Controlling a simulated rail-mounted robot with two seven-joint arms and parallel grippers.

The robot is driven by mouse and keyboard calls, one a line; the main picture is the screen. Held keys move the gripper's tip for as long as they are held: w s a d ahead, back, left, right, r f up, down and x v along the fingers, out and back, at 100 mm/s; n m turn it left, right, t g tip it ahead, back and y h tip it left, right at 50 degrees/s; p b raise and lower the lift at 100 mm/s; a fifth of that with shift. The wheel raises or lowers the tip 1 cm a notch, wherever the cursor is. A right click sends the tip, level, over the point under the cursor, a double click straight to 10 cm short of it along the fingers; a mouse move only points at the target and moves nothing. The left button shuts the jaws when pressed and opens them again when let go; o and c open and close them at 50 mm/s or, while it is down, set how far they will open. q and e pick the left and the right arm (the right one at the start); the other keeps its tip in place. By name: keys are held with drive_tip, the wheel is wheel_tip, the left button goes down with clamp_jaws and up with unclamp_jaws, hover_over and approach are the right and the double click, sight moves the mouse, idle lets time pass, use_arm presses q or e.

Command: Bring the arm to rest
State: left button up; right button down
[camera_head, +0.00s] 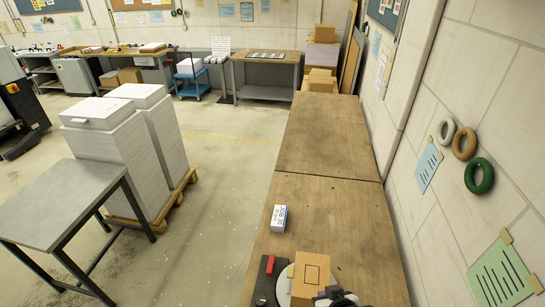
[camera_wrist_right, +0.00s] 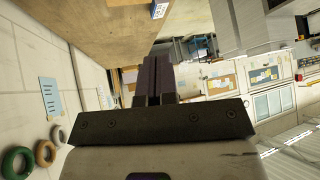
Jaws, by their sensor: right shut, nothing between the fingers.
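My right gripper (camera_head: 338,298) shows only in part at the bottom edge of the head view, beside a cardboard box. In the right wrist view my right gripper (camera_wrist_right: 158,80) has its two dark fingers together, with nothing between them. It points out over the room, and the picture is turned on its side. My left gripper is in neither view.
A long wooden bench (camera_head: 325,140) runs along the right wall. On it are a small white-and-blue box (camera_head: 279,218), a black device with a red part (camera_head: 269,265) and the cardboard box (camera_head: 311,272). Paper stacks (camera_head: 110,150) and a grey table (camera_head: 60,205) stand left.

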drive_tip(key=s+d+f+g, duration=0.1)
drive_tip(key=s+d+f, duration=0.1)
drive_tip(key=s, duration=0.6)
drive_tip(key=s+d+f+g+h, duration=0.1)
drive_tip(key=s+d+f, duration=0.2)
drive_tip(key=s, duration=0.6)
drive_tip(key=s+d+f+g+h, duration=0.1)
drive_tip(key=s+d+f+g, duration=0.1)
drive_tip(key=s, duration=0.7)
drive_tip(key=shift+d+f, duration=0.75)
drive_tip(key=shift+d, duration=0.2)
